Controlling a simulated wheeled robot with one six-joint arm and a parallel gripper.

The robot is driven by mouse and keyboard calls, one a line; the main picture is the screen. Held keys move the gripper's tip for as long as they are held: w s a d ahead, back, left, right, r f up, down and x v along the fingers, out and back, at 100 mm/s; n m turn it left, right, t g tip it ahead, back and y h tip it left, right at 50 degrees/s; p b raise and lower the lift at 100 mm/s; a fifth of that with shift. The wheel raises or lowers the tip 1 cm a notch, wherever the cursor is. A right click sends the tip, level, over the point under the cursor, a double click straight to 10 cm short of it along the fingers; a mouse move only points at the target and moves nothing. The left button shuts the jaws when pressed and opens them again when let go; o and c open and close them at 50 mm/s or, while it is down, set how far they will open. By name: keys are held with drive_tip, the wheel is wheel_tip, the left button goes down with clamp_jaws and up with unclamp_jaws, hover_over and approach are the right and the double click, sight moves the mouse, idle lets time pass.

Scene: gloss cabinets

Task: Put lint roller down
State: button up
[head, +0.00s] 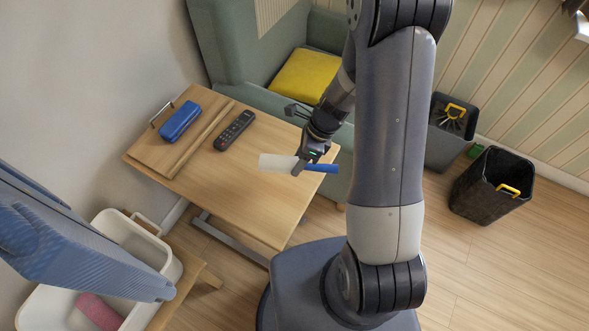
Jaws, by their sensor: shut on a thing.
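The lint roller (276,162) has a white roll on the left and a blue handle on the right. My gripper (301,167) is shut on it near where roll and handle meet. The roller lies across the fingers, roughly level, over the right part of the wooden table (250,195). The handle end reaches to about the table's right edge. I cannot tell whether the roller touches the tabletop or hangs above it.
A black remote (234,130) and a blue case (180,121) are on the table's left part. The table's front middle is clear. A green sofa with a yellow cushion (305,76) stands behind. A black bin (492,185) is at right; a white container (132,243) is lower left.

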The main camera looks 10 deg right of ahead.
drive_tip(key=shift+f, duration=2.55)
drive_tip(key=shift+f, duration=0.1)
drive_tip(key=o, duration=0.9)
drive_tip(key=v, duration=1.2)
drive_tip(key=shift+w, duration=0.1)
drive_tip(key=x, duration=0.9)
drive_tip(key=shift+a+f, duration=0.1)
